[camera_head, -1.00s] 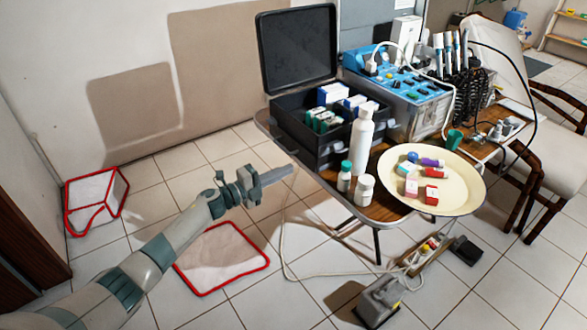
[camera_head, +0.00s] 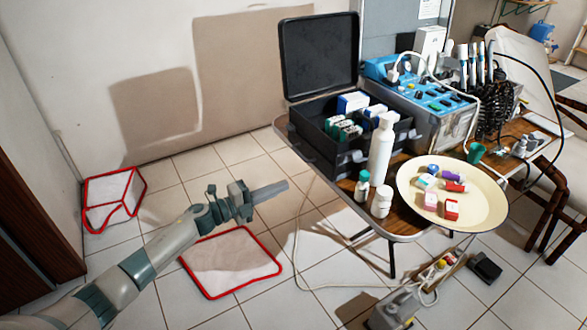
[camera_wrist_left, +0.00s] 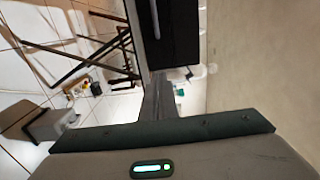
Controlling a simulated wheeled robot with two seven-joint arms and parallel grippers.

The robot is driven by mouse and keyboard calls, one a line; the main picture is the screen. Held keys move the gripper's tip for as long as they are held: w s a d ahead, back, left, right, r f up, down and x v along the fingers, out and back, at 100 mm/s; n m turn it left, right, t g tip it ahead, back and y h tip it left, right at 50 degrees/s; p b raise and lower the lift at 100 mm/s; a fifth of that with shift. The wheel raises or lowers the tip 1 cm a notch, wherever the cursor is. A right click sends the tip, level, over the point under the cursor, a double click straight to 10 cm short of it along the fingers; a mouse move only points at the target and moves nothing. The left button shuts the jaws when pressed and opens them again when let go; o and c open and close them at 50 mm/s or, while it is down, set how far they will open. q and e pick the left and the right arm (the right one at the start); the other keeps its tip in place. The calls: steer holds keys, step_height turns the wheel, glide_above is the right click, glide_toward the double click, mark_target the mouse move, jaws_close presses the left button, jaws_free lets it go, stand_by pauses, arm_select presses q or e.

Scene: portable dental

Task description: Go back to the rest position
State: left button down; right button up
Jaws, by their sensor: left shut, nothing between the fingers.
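My left gripper (camera_head: 270,191) is shut and empty. It points right in the head view, over the tiled floor and short of the table's left edge. In the left wrist view its closed fingers (camera_wrist_left: 159,100) point toward the black case. My right gripper is not in view. The table (camera_head: 404,228) holds an open black case (camera_head: 335,165) with small boxes in it, a white bottle (camera_head: 380,150), two small bottles and a cream round tray (camera_head: 487,210) with several small boxes and items.
A red-edged white open box (camera_head: 110,200) and a red-edged mat (camera_head: 235,262) lie on the floor near my left arm. A blue device (camera_head: 425,95) stands at the table's back. A grey pedal unit (camera_head: 395,308) and cables lie below. Chairs stand at right.

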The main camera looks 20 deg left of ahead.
arm_select(q)
steer(key=s+f+n+y+p, duration=0.1)
steer(key=s+f+n+y, duration=0.3)
steer(key=f, duration=0.5)
steer(key=s+f+n+y+p, duration=0.1)
steer(key=s+f+n+y, duration=0.1)
steer(key=s+f+n, duration=0.5)
steer(key=s+f+n+y+p, duration=0.1)
steer(key=s+f+n+y, duration=0.3)
steer(key=f, duration=0.6)
steer(key=s+d+f+n+g, duration=0.2)
steer(key=s+f, duration=0.4)
steer(key=s, duration=0.4)
steer(key=s+d+f+n+g+p, duration=0.1)
steer(key=s+d+f+n+g, duration=0.2)
steer(key=s+f, duration=0.3)
steer(key=s+d+f+n+g, duration=0.3)
steer(key=s+f+n, duration=0.1)
steer(key=s, duration=1)
steer(key=shift+f+y+p, duration=0.3)
steer(key=shift+f+p, duration=0.05)
steer(key=shift+f, duration=0.55)
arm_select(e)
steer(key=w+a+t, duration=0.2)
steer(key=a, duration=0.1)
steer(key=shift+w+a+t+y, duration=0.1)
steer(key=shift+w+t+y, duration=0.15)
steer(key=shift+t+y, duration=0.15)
arm_select(q)
steer(key=shift+d, duration=0.1)
